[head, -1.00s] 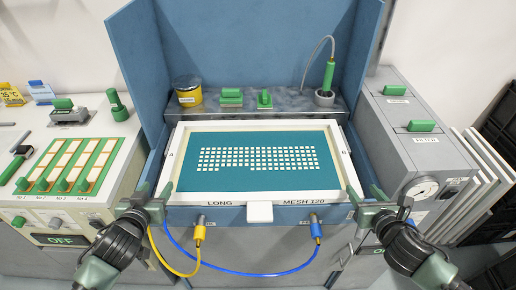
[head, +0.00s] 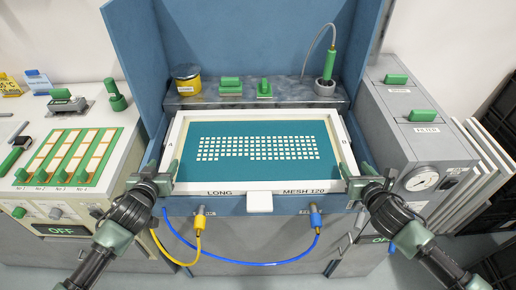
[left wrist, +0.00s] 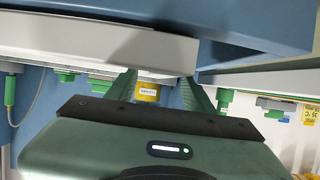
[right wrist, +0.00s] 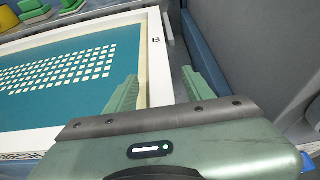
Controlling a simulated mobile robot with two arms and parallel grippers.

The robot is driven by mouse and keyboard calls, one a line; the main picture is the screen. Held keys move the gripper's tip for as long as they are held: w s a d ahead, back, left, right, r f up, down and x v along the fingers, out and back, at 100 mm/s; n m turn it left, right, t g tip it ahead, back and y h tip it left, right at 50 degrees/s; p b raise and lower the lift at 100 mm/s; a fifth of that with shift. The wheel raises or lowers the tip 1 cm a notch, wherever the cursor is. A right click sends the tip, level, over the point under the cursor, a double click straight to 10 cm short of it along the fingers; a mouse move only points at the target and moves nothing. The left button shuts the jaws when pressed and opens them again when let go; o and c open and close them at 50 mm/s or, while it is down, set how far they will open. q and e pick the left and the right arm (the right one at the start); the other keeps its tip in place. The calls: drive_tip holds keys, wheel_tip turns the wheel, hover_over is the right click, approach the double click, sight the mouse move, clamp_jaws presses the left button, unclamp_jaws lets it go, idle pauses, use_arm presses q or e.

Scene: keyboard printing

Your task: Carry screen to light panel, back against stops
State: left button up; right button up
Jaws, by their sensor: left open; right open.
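The screen (head: 258,185) is a white frame around teal mesh with rows of small pale rectangles, marked A, B, LONG and MESH 120. It lies in the blue booth. My left gripper (head: 163,172) is open at its front left corner; in the left wrist view the white frame edge (left wrist: 90,45) passes above the fingers. My right gripper (head: 357,170) is open at the front right corner. In the right wrist view its fingers are on either side of the frame's right rail (right wrist: 158,60), with contact unclear. I cannot identify a light panel or stops.
Behind the screen, a ledge holds a yellow pot (head: 187,78), green-handled items (head: 230,86) and a green tool (head: 328,68) on a cord. A grey cabinet with a gauge (head: 420,180) stands right. A bench with a green tray (head: 68,158) stands left. Yellow and blue hoses (head: 270,264) hang in front.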

use_arm(q)
drive_tip(key=shift+x, duration=0.9)
use_arm(e)
drive_tip(key=shift+x, duration=0.9)
use_arm(q)
clamp_jaws()
use_arm(e)
clamp_jaws()
use_arm(q)
drive_tip(key=shift+r, duration=0.1)
use_arm(e)
drive_tip(key=shift+r, duration=0.15)
